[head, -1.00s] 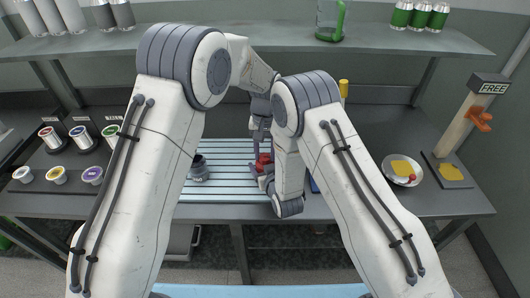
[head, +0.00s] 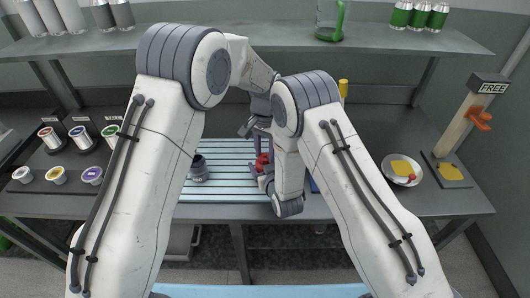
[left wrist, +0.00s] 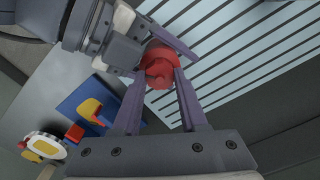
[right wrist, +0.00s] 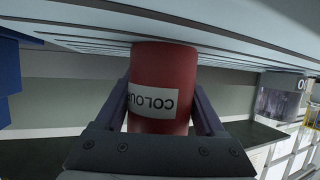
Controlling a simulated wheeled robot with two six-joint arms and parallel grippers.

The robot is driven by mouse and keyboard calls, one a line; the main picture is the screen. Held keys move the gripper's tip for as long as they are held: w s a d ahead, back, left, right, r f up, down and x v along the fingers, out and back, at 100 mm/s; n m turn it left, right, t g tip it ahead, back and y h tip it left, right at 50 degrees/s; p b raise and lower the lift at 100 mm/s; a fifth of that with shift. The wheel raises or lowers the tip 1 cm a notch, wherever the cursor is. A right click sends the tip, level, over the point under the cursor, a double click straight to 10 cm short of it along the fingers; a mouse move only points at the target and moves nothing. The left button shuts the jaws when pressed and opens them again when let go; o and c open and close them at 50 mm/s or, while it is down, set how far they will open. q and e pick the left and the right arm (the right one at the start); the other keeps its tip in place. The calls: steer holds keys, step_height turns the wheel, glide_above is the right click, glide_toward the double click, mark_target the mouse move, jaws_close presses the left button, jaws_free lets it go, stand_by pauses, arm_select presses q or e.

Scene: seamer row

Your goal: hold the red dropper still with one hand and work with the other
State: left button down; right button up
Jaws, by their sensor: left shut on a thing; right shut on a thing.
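The red dropper (head: 262,162) is held above the pale slatted mat (head: 235,185) between my two grippers. In the right wrist view the dropper (right wrist: 163,85) is a red cylinder with a white label, upside down in the picture. My right gripper (right wrist: 163,105) is shut around its body. My left gripper (left wrist: 158,82) is shut on the dropper's red top (left wrist: 160,65), coming from above. The left gripper (head: 257,138) shows tilted in the head view. The right fingers are partly hidden behind my right arm there.
A dark grey pot (head: 198,170) stands on the mat left of the dropper. Several coloured cups stand at the left. A white plate (head: 402,170) and a stand marked FREE (head: 463,125) are at the right. A shelf (head: 400,42) runs along the back.

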mark_target(265, 156)
arm_select(q)
steer(key=shift+d, duration=0.1)
arm_select(e)
steer(key=shift+a, duration=0.1)
arm_select(q)
steer(key=shift+c, duration=2.2)
jaws_free()
steer(key=shift+r, duration=0.1)
step_height(265, 156, up, 12)
arm_select(e)
steer(key=o, duration=1.5)
